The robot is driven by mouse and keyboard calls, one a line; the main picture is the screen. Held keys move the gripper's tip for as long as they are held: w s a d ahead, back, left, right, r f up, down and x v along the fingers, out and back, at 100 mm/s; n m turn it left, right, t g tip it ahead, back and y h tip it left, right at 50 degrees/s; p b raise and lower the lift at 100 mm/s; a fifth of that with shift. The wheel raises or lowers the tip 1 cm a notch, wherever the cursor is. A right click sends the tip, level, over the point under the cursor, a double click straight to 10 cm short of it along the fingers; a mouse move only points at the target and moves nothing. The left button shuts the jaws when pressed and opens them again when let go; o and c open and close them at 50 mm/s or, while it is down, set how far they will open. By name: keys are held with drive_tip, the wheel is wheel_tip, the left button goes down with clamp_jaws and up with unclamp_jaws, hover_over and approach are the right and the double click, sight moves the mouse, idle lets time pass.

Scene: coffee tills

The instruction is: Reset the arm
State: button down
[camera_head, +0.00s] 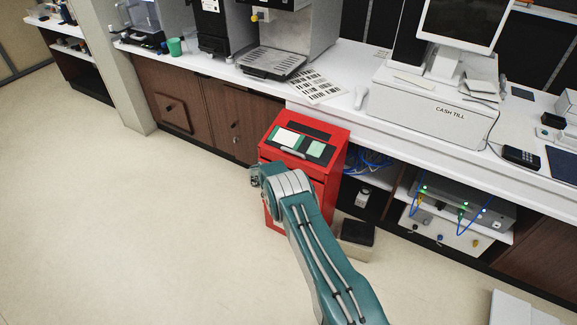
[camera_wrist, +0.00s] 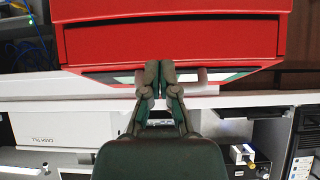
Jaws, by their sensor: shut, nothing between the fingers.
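My arm reaches forward from the bottom of the head view toward a red cabinet (camera_head: 331,160) in front of the counter. My gripper (camera_head: 255,176) is at the cabinet's left front side in that view, small and partly hidden by the wrist. In the wrist view, my gripper (camera_wrist: 159,75) has its fingertips together with nothing between them. The red cabinet (camera_wrist: 170,40) fills the top of that view, upside down, behind the fingertips. I cannot tell whether the fingers touch it.
A white counter (camera_head: 345,60) runs along the back with a cash till (camera_head: 425,110), a coffee machine (camera_head: 275,60) and a green cup (camera_head: 175,47). An open shelf holds a grey device (camera_head: 465,205) with blue cables. A small bin (camera_head: 357,236) stands right of the cabinet. The left floor is clear.

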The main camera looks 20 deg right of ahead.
drive_tip(key=s+r+n+g, duration=0.1)
drive_tip(key=s+r, duration=0.1)
drive_tip(key=r, duration=0.9)
drive_tip(key=s+r, duration=0.3)
drive_tip(key=r, duration=0.8)
drive_tip(key=s+r+n+g+y, duration=0.1)
drive_tip(key=s+r+n+y, duration=0.1)
drive_tip(key=s+r, duration=1.2)
drive_tip(key=s+a+r+n+y, duration=0.1)
drive_tip(key=s+r, duration=0.4)
drive_tip(key=s, duration=0.3)
drive_tip(key=s+r+n+y, duration=0.2)
drive_tip(key=s+r, duration=0.3)
drive_tip(key=s, duration=0.4)
drive_tip(key=s+a+f+n+y, duration=0.1)
drive_tip(key=s+a, duration=0.1)
drive_tip(key=s, duration=0.6)
drive_tip(key=s+a+f+n+y, duration=0.1)
drive_tip(key=s+a+n, duration=0.1)
drive_tip(key=s, duration=0.6)
drive_tip(key=shift+s+a+y, duration=0.25)
drive_tip(key=shift+s+y, duration=0.05)
drive_tip(key=shift+s, duration=0.1)
